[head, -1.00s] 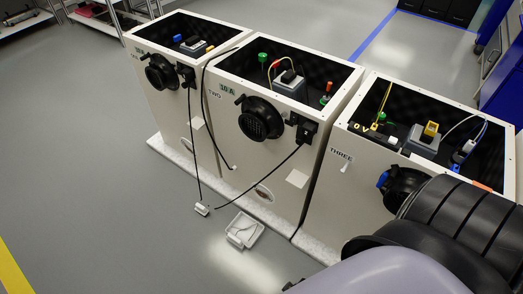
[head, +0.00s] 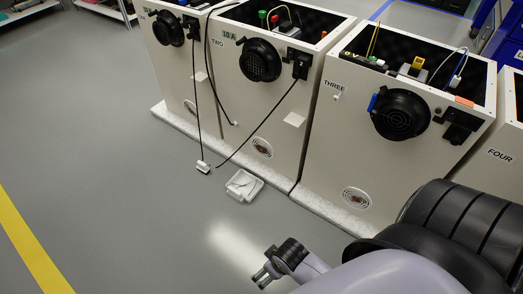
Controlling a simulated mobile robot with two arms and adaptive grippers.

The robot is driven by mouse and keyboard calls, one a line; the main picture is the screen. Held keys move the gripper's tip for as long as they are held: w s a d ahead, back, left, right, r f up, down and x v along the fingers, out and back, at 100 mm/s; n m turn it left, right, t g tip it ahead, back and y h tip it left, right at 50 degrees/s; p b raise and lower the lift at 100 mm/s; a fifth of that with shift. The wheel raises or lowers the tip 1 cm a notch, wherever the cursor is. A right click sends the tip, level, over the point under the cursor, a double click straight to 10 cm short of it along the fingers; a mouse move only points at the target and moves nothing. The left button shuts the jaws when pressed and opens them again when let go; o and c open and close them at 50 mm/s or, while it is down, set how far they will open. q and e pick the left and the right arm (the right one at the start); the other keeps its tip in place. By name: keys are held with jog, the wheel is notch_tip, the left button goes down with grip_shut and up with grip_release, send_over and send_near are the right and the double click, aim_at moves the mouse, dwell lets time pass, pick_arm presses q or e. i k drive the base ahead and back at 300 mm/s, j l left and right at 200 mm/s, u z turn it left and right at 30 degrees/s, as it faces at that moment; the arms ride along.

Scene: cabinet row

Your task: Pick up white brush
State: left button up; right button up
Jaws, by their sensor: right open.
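A white dustpan-like tray (head: 258,182) lies on the grey floor in front of the cabinet marked TWO. A white piece that looks like the brush (head: 241,187) lies in it; its exact outline is hard to tell at this size. My right gripper (head: 261,277) is at the bottom of the head view, below and a little to the right of the tray in the picture. It is open, with nothing between its fingers, and apart from the tray. My left gripper is not in view.
A small white block (head: 203,167) with black cables lies left of the tray. Cream cabinets, including TWO (head: 257,115) and THREE (head: 345,140), stand in a row on a pale plinth (head: 330,211). Floor in front is clear, with a yellow line (head: 33,250) at left.

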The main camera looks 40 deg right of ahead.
aim_at(202, 168)
jog(key=i+j+z, duration=0.15)
jog(key=i, duration=0.25)
jog(key=i+z, duration=0.1)
jog(key=i, duration=0.35)
